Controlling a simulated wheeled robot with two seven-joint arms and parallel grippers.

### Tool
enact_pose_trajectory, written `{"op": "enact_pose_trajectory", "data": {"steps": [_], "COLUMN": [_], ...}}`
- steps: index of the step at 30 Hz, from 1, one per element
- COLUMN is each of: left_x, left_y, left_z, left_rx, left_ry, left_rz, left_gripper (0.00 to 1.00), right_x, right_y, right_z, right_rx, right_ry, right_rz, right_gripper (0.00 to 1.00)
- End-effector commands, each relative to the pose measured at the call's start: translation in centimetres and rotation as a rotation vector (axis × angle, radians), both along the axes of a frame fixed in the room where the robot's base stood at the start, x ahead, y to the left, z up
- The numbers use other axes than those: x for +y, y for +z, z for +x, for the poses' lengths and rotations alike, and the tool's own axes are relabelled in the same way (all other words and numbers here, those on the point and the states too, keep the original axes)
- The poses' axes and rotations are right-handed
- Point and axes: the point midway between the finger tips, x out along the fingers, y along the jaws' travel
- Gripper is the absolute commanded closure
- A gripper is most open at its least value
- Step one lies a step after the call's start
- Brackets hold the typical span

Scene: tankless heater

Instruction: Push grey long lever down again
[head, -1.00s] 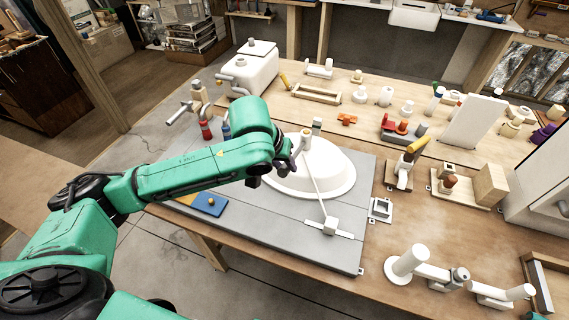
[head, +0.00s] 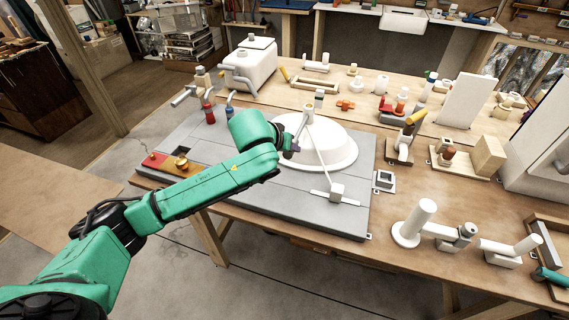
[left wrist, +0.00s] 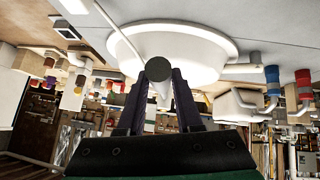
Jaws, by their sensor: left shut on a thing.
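My left gripper (head: 294,140) is at the left side of the white domed basin (head: 335,150) on the grey panel. In the left wrist view its dark fingers (left wrist: 158,88) are shut around a grey round-ended bar, taken as the grey long lever (left wrist: 158,68), seen end-on. The rest of the lever is mostly hidden behind the fingers and my arm. The white basin (left wrist: 195,50) fills the view behind it. A thin rod (head: 322,160) runs over the basin from an upright post (head: 308,112) to a small white block (head: 337,190). My right gripper is not in view.
Red (head: 209,115) and blue (head: 230,112) valve parts stand behind my left arm. A white tank (head: 249,68) is at the back. White pipe pieces (head: 412,225) stand at the right front.

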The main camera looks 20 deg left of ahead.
Motion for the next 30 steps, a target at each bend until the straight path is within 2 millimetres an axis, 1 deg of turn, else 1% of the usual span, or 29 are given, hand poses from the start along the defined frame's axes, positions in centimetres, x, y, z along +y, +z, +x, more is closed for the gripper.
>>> {"op": "enact_pose_trajectory", "data": {"steps": [1,4,6,9,12,18,30], "left_x": [-0.1,-0.1,-0.1,-0.1,-0.1,-0.1,-0.1], "left_y": [-2.2,-3.5,-4.2,-5.1,-5.6,-6.0,-5.9], "left_z": [0.0,0.0,0.0,0.1,0.2,0.3,0.4], "left_rx": [-0.028,-0.099,-0.145,-0.2,-0.242,-0.288,-0.297], "left_ry": [-0.003,-0.003,-0.004,-0.003,-0.003,-0.003,-0.003], "left_rz": [-0.002,-0.006,-0.01,-0.013,-0.016,-0.019,-0.018], "left_gripper": [1.0,1.0,1.0,1.0,1.0,1.0,1.0], "right_x": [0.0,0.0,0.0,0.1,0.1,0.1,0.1], "right_y": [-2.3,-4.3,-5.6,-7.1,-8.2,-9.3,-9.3], "right_z": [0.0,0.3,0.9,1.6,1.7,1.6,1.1], "right_rx": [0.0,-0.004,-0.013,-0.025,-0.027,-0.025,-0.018], "right_ry": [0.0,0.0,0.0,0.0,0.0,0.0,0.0], "right_rz": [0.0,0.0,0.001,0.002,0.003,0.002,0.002], "right_gripper": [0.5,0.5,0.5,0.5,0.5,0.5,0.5]}}
